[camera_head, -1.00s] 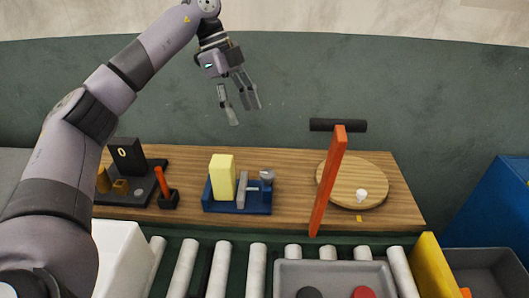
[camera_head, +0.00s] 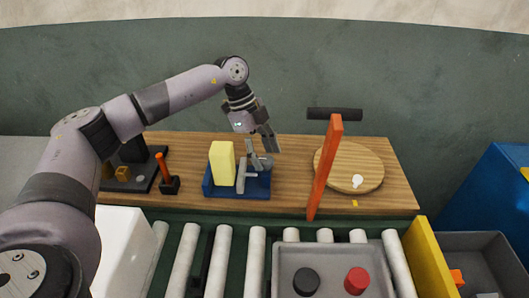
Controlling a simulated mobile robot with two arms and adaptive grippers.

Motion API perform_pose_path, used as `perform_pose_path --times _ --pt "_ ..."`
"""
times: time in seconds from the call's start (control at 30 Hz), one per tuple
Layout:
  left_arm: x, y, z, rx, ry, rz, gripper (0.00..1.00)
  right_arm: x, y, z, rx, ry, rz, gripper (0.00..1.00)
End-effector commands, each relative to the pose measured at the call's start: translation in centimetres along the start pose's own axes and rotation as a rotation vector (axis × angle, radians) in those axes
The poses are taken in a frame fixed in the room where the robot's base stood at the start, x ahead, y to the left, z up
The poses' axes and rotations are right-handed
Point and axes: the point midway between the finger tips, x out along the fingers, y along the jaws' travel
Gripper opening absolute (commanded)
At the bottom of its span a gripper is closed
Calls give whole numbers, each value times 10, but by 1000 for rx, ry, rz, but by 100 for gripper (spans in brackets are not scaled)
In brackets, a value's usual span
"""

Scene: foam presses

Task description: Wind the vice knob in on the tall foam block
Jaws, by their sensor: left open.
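The tall yellow foam block (camera_head: 222,164) stands upright on the left part of the blue vice (camera_head: 238,193). The vice's grey jaw plate (camera_head: 241,175) is beside the block's right face; I cannot tell if they touch. The grey knob (camera_head: 265,163) is at the right end of the vice screw, partly hidden by my fingers. My left gripper (camera_head: 262,150) is open and points down at the knob, with its fingers around or just over it; contact cannot be told. My right gripper is not in view.
An orange upright with a black handle (camera_head: 335,114) stands right of the vice by a round wooden board (camera_head: 365,172). A dark press (camera_head: 140,175) and a small orange lever (camera_head: 161,167) are at the left. Rollers and a grey tray (camera_head: 330,255) with two discs lie in front.

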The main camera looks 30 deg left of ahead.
Motion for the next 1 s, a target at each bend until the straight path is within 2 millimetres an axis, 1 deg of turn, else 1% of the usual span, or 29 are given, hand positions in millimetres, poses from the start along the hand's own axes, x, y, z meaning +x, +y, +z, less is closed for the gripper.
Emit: perform_pose_path --times 0.13,0.37,1.0 --pt "7 0 0 0 0 1 53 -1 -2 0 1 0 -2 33" --pt "7 0 0 0 0 1 53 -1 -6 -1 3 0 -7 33" --pt "6 0 0 0 0 0 11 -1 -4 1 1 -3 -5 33"
